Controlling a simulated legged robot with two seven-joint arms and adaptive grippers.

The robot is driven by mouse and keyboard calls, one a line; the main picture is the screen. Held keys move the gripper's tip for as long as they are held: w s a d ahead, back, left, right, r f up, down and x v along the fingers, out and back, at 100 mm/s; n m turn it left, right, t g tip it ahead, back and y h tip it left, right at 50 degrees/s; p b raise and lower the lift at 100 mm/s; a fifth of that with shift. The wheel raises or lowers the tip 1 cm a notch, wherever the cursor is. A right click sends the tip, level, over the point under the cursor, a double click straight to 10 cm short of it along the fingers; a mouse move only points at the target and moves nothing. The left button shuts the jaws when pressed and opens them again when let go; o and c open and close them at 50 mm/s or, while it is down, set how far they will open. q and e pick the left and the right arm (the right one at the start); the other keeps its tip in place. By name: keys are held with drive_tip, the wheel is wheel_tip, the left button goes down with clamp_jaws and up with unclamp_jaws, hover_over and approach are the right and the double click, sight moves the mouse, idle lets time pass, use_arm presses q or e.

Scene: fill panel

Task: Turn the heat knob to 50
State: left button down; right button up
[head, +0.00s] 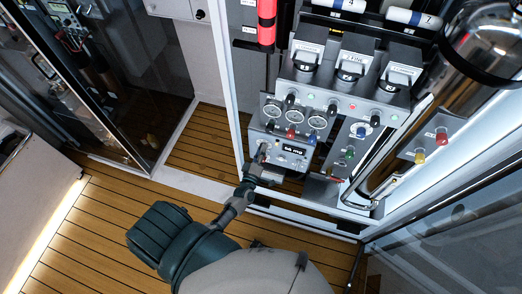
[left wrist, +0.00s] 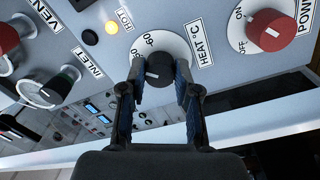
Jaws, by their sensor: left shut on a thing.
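The black heat knob (left wrist: 158,70) sits on a round white dial beside the label "HEAT °C" in the left wrist view. Printed numbers show on the dial's upper left; one reads like 60. A small pale mark shows on the knob's face, but I cannot read its setting. My left gripper (left wrist: 160,78) is shut on the knob, with one finger on each side. In the head view my left gripper (head: 260,166) reaches the left part of the lower control panel (head: 283,161). The knob is mostly hidden there. My right gripper is not in view.
A red power knob (left wrist: 268,30) is to the right of the dial. A lit yellow lamp (left wrist: 112,27) marked "HOT" is to its left, with an inlet knob (left wrist: 62,84) farther left. Gauges (head: 294,117) sit above the panel. The wooden floor (head: 110,215) is open at left.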

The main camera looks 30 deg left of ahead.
use_arm(q)
drive_tip(key=shift+s+d+f+m, duration=0.15)
drive_tip(key=shift+f+m, duration=0.15)
drive_tip(key=shift+f, duration=0.1)
drive_tip(key=c, duration=1.2)
unclamp_jaws()
drive_tip(key=o, duration=0.4)
drive_tip(key=shift+r, duration=0.15)
drive_tip(key=v, duration=1.1)
drive_tip(key=shift+s, duration=0.35)
